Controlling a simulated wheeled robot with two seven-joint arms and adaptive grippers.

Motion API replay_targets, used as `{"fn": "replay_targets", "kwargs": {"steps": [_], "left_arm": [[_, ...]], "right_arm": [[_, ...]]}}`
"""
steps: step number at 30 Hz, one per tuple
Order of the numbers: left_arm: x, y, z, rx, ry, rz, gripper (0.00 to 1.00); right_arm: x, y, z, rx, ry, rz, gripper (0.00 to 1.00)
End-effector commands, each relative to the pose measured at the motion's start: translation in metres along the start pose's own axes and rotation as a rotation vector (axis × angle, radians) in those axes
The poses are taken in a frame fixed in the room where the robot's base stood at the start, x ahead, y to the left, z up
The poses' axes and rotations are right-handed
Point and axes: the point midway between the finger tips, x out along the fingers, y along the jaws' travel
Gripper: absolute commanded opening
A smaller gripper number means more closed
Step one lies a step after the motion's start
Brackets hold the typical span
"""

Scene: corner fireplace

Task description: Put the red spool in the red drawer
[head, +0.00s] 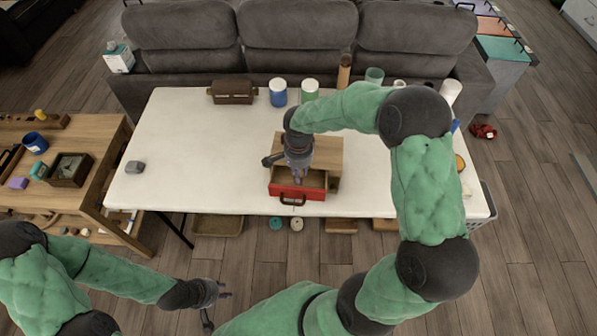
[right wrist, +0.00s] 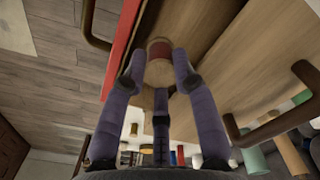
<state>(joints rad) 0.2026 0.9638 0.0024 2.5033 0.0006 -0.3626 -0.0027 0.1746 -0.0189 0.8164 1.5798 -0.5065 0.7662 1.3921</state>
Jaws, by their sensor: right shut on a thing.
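The red drawer (head: 284,188) is pulled open at the front of a small wooden cabinet (head: 325,150) on the white table. Its red front also shows in the right wrist view (right wrist: 124,45). My right gripper (head: 299,178) points down over the open drawer. In the right wrist view its fingers (right wrist: 161,75) are shut on the red spool (right wrist: 160,48), which has pale wooden ends and a red band. The spool is hidden in the head view; I cannot tell if it touches the drawer floor. My left gripper (head: 219,309) is open and empty, low in front of the table.
The white table (head: 200,150) has free room left of the cabinet. A wooden side table (head: 95,170) is at the left, a grey sofa (head: 300,40) behind.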

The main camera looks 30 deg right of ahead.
Motion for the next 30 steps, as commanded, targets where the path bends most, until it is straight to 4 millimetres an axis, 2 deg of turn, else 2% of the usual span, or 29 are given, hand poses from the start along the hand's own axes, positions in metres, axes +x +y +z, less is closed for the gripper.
{"fn": "replay_targets", "kwargs": {"steps": [18, 19, 20, 30], "left_arm": [[0.011, -0.004, 0.0, 0.0, 0.0, 0.0, 0.3], [0.011, -0.004, 0.0, 0.0, 0.0, 0.0, 0.3], [0.01, -0.004, 0.0, 0.0, 0.0, 0.0, 0.3], [0.009, -0.003, 0.0, 0.0, 0.0, 0.0, 0.3]], "right_arm": [[0.012, 0.0, 0.0, 0.0, -0.001, 0.001, 0.12], [0.012, 0.0, 0.0, 0.0, -0.001, 0.001, 0.34], [0.012, 0.0, 0.0, 0.0, -0.001, 0.001, 0.38], [0.01, 0.0, 0.0, 0.0, -0.001, 0.001, 0.38]]}}
